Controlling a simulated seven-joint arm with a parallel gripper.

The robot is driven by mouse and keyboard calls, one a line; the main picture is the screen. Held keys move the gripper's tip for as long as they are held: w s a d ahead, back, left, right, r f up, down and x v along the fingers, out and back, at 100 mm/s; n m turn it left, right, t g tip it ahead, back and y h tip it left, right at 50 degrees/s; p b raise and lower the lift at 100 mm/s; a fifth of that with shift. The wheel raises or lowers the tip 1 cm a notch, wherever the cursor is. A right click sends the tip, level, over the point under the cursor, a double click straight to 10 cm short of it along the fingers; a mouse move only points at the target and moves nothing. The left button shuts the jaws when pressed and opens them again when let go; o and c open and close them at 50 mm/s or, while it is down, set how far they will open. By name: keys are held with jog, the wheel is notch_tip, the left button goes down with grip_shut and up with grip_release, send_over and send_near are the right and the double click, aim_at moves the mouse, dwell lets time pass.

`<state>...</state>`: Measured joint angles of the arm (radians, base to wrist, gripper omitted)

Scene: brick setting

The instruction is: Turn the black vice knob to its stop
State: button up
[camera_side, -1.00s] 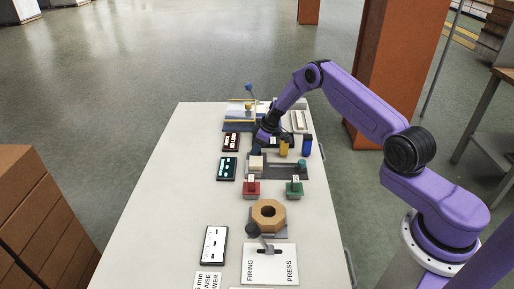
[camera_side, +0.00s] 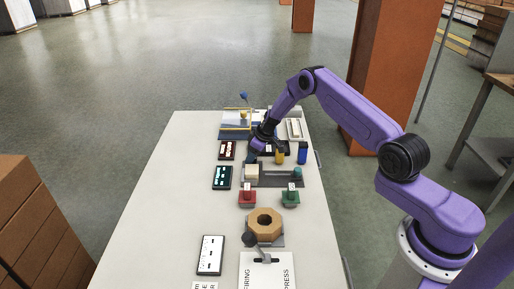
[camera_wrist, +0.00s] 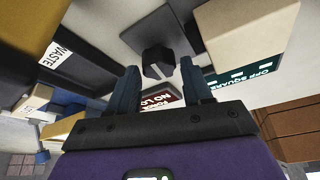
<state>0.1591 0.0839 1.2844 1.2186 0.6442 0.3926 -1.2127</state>
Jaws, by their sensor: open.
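The black vice knob (camera_wrist: 158,62) shows in the wrist view on a grey plate, close to a beige block (camera_wrist: 243,38). My gripper (camera_wrist: 160,70) is open, with one fingertip to each side of the knob in that view. I cannot tell whether either finger touches it. In the side view my gripper (camera_side: 252,155) is low at the far part of the bench, just behind the beige block (camera_side: 252,172) on its dark grey base. The knob is hidden there by my gripper.
A maroon display (camera_side: 227,150) and a green display (camera_side: 222,178) lie left of my gripper. A yellow container (camera_side: 279,156) and a blue one (camera_side: 302,153) stand to the right. Red (camera_side: 247,198) and green (camera_side: 290,198) blocks stand nearer. The bench's left side is clear.

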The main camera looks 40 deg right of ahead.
jog(key=v, duration=1.7)
jog(key=shift+s, duration=0.15)
jog(key=s+a+r+n+g, duration=0.2)
jog(key=s+a+r, duration=0.3)
jog(key=s+a, duration=0.5)
jog(key=s+a+r+n+g, duration=0.15)
jog(key=s+a+r, duration=0.25)
jog(key=s+a, duration=0.55)
jog(key=s+r+n, duration=0.1)
jog(key=s+n, duration=0.1)
jog(key=s, duration=1)
jog(key=s+d+r+n+h, duration=0.1)
jog(key=s+r+n, duration=0.1)
jog(key=s, duration=0.9)
jog(key=shift+s, duration=0.35)
